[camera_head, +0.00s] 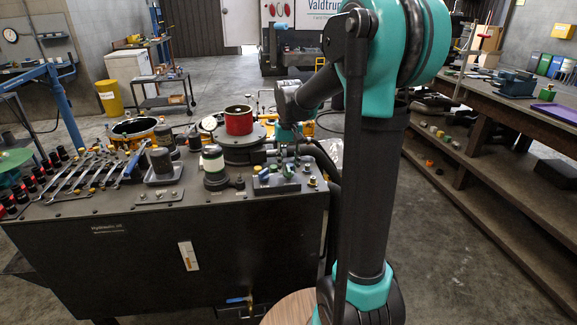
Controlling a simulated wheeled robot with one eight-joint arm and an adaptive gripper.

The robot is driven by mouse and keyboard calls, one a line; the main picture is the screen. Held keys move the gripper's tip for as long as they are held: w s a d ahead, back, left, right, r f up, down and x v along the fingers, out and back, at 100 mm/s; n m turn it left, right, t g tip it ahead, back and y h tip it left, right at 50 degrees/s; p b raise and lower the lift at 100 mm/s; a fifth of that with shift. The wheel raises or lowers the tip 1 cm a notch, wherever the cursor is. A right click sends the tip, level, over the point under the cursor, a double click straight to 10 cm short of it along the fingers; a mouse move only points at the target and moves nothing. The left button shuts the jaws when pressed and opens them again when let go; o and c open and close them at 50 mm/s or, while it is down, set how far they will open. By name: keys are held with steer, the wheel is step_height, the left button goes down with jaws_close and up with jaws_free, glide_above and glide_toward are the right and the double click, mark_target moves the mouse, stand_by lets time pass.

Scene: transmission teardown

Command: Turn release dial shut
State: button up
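I cannot tell for sure which part is the release dial. A small block with blue and green handles (276,178) sits at the right front of the dark hydraulic cabinet's (140,262) top. A black and white round knob-like part (213,165) stands left of it. My forearm reaches back over the far right side of the cabinet. My gripper seems to be at its far end, near the teal part behind the block, but it is too small and covered to make out its fingers. Whether it touches anything cannot be seen.
A red cylinder (238,121) stands on a round dark base behind the knob. Several wrenches (85,175) lie at the cabinet's left. A blue-handled valve (239,299) sticks out low in front. A long workbench (535,118) runs along the right; open floor lies between.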

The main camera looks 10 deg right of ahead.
mark_target(289, 168)
step_height(289, 168, up, 12)
stand_by(0.5)
steer(key=shift+f, duration=0.1)
steer(key=s+d+f+t, duration=0.2)
steer(key=s+f, duration=0.9)
steer(key=s+d+f+t, duration=0.2)
steer(key=s+f, duration=0.9)
steer(key=f, duration=0.1)
steer(key=shift+s+f, duration=0.15)
steer(key=shift+s, duration=0.1)
steer(key=shift+d, duration=0.1)
